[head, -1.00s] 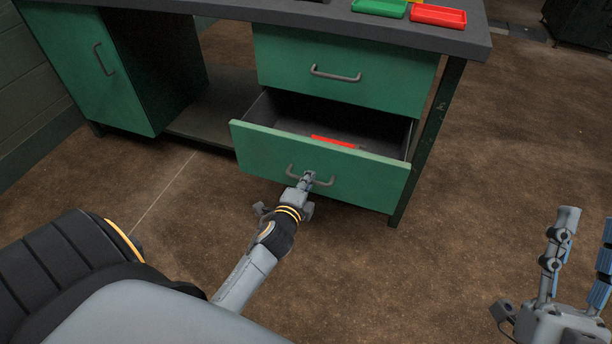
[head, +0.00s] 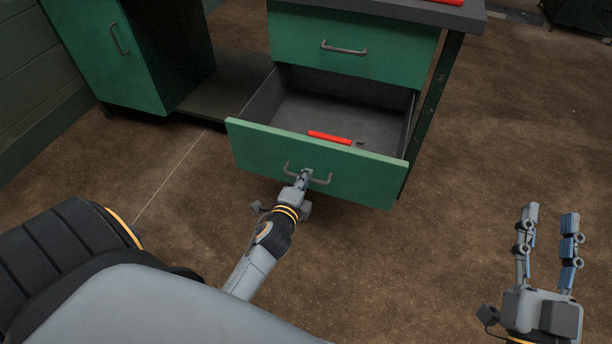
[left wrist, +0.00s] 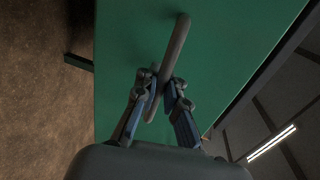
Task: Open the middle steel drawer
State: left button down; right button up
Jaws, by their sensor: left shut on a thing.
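The lower green drawer (head: 250,146) of the workbench is pulled well out, its dark inside showing. My left gripper (head: 305,174) is shut on the grey bar handle (head: 322,182) on its front; the left wrist view also shows the gripper (left wrist: 162,88) with its fingers on either side of the handle (left wrist: 178,42). A red-handled tool (head: 330,137) lies in the drawer. Above it, another green drawer (head: 300,38) with its own bar handle (head: 344,48) is shut. My right gripper (head: 549,215) is open and empty, over the floor at the right.
The dark bench top (head: 420,10) is above the drawers, with a red tray (head: 440,1) cut off at the top edge. A green cabinet door (head: 100,50) stands at the left. Brown concrete floor (head: 450,200) is clear around the drawer and at the right.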

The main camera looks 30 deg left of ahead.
pick_arm(q)
jog(key=c, duration=1.7)
grip_release()
jog(key=shift+c, duration=0.2)
jog(key=v, duration=0.7)
jog(key=shift+s+r, duration=0.15)
jog(key=shift+s, duration=0.1)
